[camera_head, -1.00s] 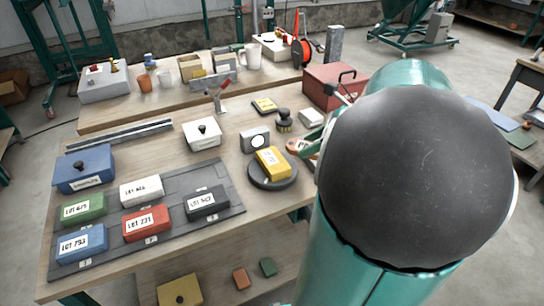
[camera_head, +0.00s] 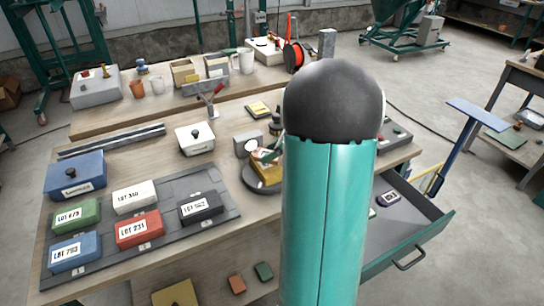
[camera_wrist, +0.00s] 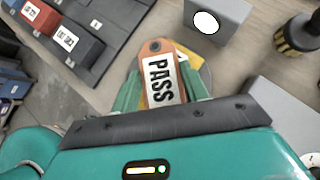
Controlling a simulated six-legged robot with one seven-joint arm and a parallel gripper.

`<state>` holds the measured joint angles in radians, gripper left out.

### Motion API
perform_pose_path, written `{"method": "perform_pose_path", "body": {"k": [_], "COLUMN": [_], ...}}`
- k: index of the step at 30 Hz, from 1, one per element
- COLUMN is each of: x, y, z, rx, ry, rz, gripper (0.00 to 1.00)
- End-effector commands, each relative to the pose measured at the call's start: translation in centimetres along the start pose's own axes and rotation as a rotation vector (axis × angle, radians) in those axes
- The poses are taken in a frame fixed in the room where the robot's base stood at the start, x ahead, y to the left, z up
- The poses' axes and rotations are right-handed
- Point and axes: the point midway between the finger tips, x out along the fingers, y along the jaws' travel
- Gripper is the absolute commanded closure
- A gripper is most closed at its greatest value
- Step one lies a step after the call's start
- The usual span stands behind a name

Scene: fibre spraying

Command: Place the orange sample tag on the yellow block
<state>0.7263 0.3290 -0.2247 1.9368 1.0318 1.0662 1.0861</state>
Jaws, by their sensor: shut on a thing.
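The orange sample tag (camera_wrist: 156,47), with a white PASS label, is held between the green fingers of my gripper (camera_wrist: 160,80) in the wrist view. The yellow block (camera_head: 268,174) sits on a round dark stand (camera_head: 251,183) on the bench. In the head view my gripper (camera_head: 264,157) is at the block, partly covering it. In the wrist view the tag lies over the block, with only a little yellow (camera_wrist: 143,94) showing around it. I cannot tell whether the tag touches the block.
A grey block with a white disc (camera_wrist: 217,20) stands close beyond the tag. A dark-and-yellow brush (camera_wrist: 299,37) is to the right. Labelled lot boxes (camera_head: 139,229) lie on a dark mat at left. An open drawer (camera_head: 432,235) juts out at right.

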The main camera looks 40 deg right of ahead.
Motion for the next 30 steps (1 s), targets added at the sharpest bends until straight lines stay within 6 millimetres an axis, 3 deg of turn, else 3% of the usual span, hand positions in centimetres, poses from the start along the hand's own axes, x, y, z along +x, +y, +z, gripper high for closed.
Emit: {"method": "perform_pose_path", "body": {"k": [3, 15, 16, 18, 30], "x": [1.16, 1.55, 1.51, 1.50, 0.99], "y": [0.02, 0.02, 0.02, 0.02, -0.01], "z": [-1.34, -1.77, -1.73, -1.72, -1.44], "rx": [0.004, 0.002, 0.001, 0.001, 0.002], "ry": [0.000, 0.001, 0.001, 0.001, 0.000], "rz": [0.000, -0.001, -0.001, -0.001, -0.002], "gripper": [0.77, 0.77, 0.50, 0.36, 0.34]}}
